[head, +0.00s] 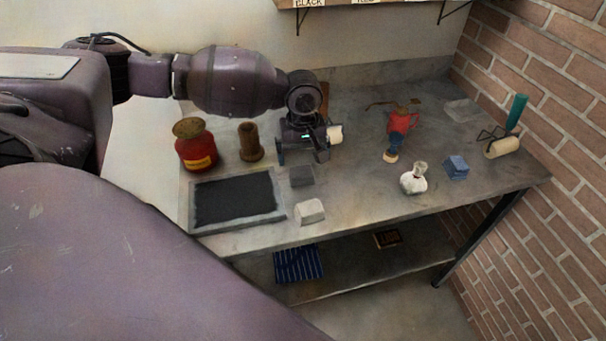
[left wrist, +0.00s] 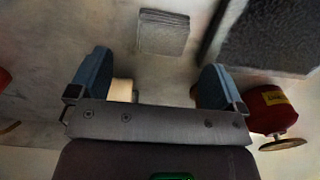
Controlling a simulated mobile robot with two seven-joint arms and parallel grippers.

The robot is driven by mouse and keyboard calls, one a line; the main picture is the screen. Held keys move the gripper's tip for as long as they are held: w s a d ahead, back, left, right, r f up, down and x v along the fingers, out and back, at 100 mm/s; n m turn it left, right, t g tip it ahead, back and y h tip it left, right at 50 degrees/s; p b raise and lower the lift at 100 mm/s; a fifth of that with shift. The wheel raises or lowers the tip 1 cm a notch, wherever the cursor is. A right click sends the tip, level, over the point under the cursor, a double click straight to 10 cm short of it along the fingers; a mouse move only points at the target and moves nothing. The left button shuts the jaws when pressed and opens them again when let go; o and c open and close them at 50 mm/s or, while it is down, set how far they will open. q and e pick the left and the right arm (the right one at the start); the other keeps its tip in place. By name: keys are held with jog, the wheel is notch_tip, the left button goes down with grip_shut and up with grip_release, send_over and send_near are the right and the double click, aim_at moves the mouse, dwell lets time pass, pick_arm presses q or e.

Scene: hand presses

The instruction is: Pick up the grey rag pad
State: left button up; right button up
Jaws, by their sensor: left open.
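The grey rag pad (head: 301,176) lies flat on the grey bench, just right of the dark inked slab's upper right corner. It is a small grey square with faint stripes in the left wrist view (left wrist: 163,33), ahead of the fingertips and apart from them. My left gripper (head: 303,158) is above the bench, slightly behind the pad, with its fingers pointing down. In the left wrist view its two blue-grey fingers (left wrist: 156,68) stand wide apart with nothing gripped. My right gripper is not in view.
The black slab (head: 235,198) in its grey tray is left of the pad. A red jar (head: 195,147) and brown cylinder (head: 250,142) stand behind it. A whitish block (head: 310,211) lies in front. A cream object (head: 335,134) is close beside the gripper. The bench's front middle is mostly clear.

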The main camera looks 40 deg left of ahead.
pick_arm(q)
jog(key=shift+f, duration=0.95)
notch_tip(320, 180, down, 4)
jog(key=shift+s+f+b, duration=0.15)
jog(key=shift+f+b, duration=0.05)
jog(key=shift+b, duration=0.3)
jog(key=c, duration=1)
jog(key=shift+r, duration=0.6)
notch_tip(320, 180, up, 10)
jog(key=shift+f+p, duration=0.2)
jog(key=shift+p, duration=0.8)
notch_tip(320, 180, up, 9)
jog(key=p, duration=0.1)
send_over(302, 170)
jog(key=shift+r, duration=0.2)
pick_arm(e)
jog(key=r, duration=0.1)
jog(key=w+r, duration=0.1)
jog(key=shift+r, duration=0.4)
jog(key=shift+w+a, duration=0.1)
